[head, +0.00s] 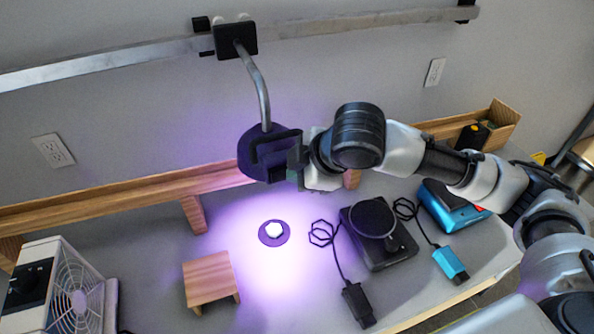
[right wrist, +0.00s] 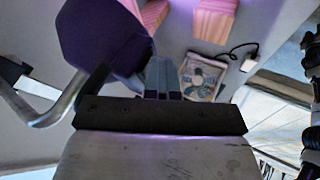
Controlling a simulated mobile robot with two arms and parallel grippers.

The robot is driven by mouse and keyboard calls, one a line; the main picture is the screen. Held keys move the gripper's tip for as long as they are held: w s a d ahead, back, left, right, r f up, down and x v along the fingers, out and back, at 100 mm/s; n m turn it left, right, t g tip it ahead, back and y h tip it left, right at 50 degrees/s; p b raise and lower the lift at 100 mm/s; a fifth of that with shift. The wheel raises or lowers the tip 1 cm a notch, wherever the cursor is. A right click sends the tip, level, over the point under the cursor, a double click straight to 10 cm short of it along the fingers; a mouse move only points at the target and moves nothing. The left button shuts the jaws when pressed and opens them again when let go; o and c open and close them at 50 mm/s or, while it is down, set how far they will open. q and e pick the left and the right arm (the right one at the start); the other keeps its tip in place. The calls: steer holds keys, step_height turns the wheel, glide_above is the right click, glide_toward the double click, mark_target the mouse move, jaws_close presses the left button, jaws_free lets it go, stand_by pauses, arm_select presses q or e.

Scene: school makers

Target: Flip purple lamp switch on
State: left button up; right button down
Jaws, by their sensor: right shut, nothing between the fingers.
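The purple lamp (head: 252,152) hangs on a bent metal neck from a wall rail in the head view. A bright violet glow falls on the table below it, so it appears lit. My right gripper (head: 290,166) is at the right side of the lamp head, touching it or very close. In the right wrist view the dark purple lamp head (right wrist: 95,38) is just left of the gripper's fingers (right wrist: 163,78), which are shut with nothing between them. The lamp's switch cannot be made out; the gripper may hide it. My left gripper is not in view.
A small wooden stand (head: 208,276), a round disc with a white piece (head: 272,233), a black device (head: 378,238) and a blue device (head: 452,207) with cables are on the table (head: 150,270). A fan unit (head: 60,285) stands at left. A wooden ledge (head: 110,203) runs along the back.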

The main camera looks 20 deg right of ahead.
steer(key=shift+w+r, duration=0.1)
steer(key=shift+r, duration=0.05)
steer(key=shift+s+a+p, duration=0.2)
steer(key=shift+a+p, duration=0.3)
steer(key=shift+a, duration=0.2)
